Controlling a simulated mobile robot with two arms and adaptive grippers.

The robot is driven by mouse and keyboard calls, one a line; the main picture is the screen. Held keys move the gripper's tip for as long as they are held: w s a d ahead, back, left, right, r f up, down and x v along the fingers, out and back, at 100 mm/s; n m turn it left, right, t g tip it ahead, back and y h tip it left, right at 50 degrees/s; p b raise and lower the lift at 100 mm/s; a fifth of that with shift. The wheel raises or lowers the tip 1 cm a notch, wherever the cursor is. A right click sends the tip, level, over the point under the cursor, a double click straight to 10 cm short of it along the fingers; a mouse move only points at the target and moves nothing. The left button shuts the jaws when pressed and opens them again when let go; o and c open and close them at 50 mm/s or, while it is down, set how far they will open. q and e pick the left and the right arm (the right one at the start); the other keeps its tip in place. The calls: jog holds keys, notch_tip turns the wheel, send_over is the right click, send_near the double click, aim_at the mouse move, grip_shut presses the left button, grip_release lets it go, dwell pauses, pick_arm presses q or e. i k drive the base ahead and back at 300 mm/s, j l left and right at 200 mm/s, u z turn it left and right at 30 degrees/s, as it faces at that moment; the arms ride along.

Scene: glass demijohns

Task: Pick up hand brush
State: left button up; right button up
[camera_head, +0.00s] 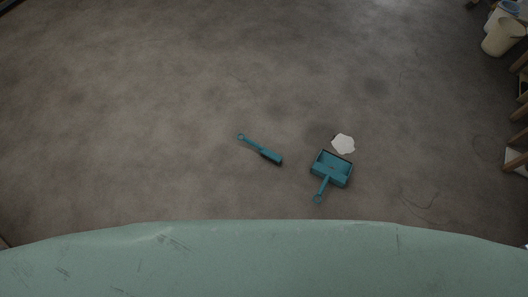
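A teal hand brush (268,154) lies on the grey floor near the middle of the head view. Its thin handle points up and left and ends in a ring; its bristle end points down and right. A teal dustpan (331,169) lies to its right, apart from it, with its handle pointing down and slightly left. Neither of my grippers is in the head view.
A white flat piece (343,144) lies on the floor just above the dustpan. A cream bucket (503,37) and wooden parts (522,112) stand along the right edge. A pale green surface spans the bottom. The floor (150,110) around the brush is clear.

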aim_at(268, 154)
jog(key=i+j+z, duration=0.1)
jog(key=z, duration=1.2)
jog(key=i+j+z, duration=0.1)
jog(key=j+z, duration=0.2)
jog(key=j, duration=0.3)
jog(key=j+z, duration=0.3)
jog(key=j, duration=0.3)
jog(key=j+z, duration=0.3)
jog(key=j, duration=0.3)
jog(key=j+z, duration=0.3)
jog(key=j, duration=0.35)
jog(key=k+j+z, duration=0.15)
jog(key=j+z, duration=0.2)
jog(key=j, duration=0.2)
